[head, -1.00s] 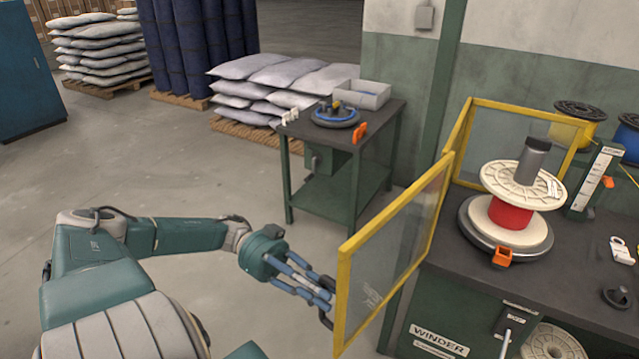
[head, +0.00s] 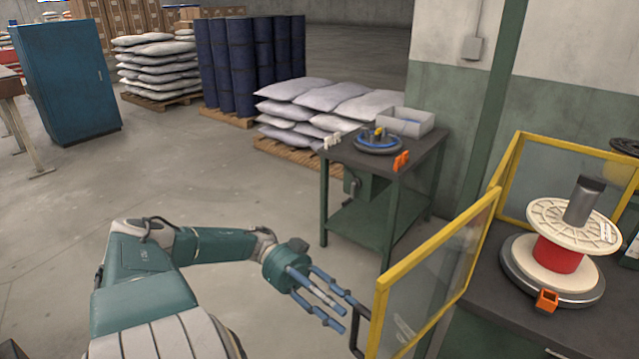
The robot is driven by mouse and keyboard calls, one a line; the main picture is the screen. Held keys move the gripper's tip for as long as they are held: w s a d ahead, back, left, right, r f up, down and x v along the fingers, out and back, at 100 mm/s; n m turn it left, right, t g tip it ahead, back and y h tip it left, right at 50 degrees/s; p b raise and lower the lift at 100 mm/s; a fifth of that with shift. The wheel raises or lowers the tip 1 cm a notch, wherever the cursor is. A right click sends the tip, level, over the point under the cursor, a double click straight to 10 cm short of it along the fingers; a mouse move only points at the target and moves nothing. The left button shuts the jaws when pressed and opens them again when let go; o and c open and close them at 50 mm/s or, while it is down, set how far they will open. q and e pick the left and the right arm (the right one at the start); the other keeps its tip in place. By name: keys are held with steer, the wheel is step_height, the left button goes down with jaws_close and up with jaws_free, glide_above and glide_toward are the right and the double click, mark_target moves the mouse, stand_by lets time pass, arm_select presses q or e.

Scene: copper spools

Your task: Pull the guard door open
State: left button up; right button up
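The guard door (head: 436,281) is a clear panel in a yellow frame. It stands swung outward from the yellow guard (head: 508,165) at the winder, with its free edge toward me. A dark handle (head: 354,338) is on that free edge, partly cut off by the bottom of the view. My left gripper (head: 348,314) is just left of the handle, its blue fingers spread apart and nothing seen between them. The upper fingertip lies close to the handle; I cannot tell if they touch. My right gripper is not in view.
Behind the door, a spool with red winding (head: 560,254) sits on the dark winder bench (head: 490,317). A green side table (head: 358,229) with a grey bin (head: 405,121) stands beyond the door. Open concrete floor (head: 200,190) lies to the left.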

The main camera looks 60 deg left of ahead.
arm_select(q)
steer(key=s+a, duration=0.1)
steer(key=a, duration=0.7)
steer(key=shift+s, duration=0.2)
steer(key=shift+d, duration=0.1)
